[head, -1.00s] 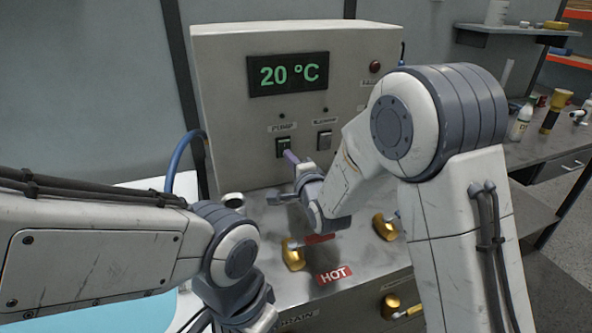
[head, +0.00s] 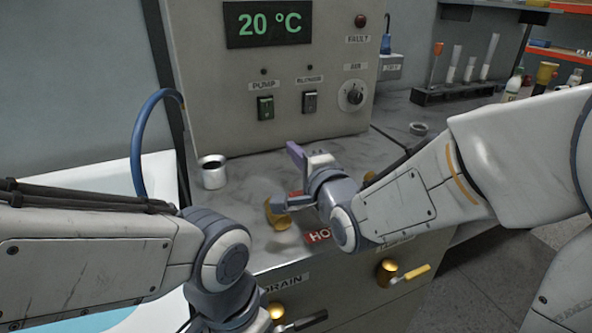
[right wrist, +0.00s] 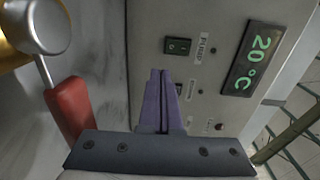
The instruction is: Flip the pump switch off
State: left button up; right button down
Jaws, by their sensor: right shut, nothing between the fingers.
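The pump switch (head: 265,107) is a dark green rocker under the PUMP label on the front of the grey control box (head: 205,60). It also shows in the right wrist view (right wrist: 178,46), upper middle. I cannot tell for certain which way it is set. My right gripper (head: 292,152) has purple fingers, shut and empty, below and to the right of the switch, apart from it. In the right wrist view its fingers (right wrist: 159,75) lie together in front of the panel. My left arm is at the lower left; its gripper is out of view.
The blower switch (head: 310,101) sits right of the pump switch, with the air knob (head: 352,95) beyond. A metal cup (head: 213,172) and a brass valve (head: 277,210) stand on the metal counter below. A blue hose (head: 148,130) curves at the left.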

jog(key=shift+s+d+b, duration=0.1)
jog(key=shift+s+b, duration=0.2)
jog(key=shift+b, duration=0.1)
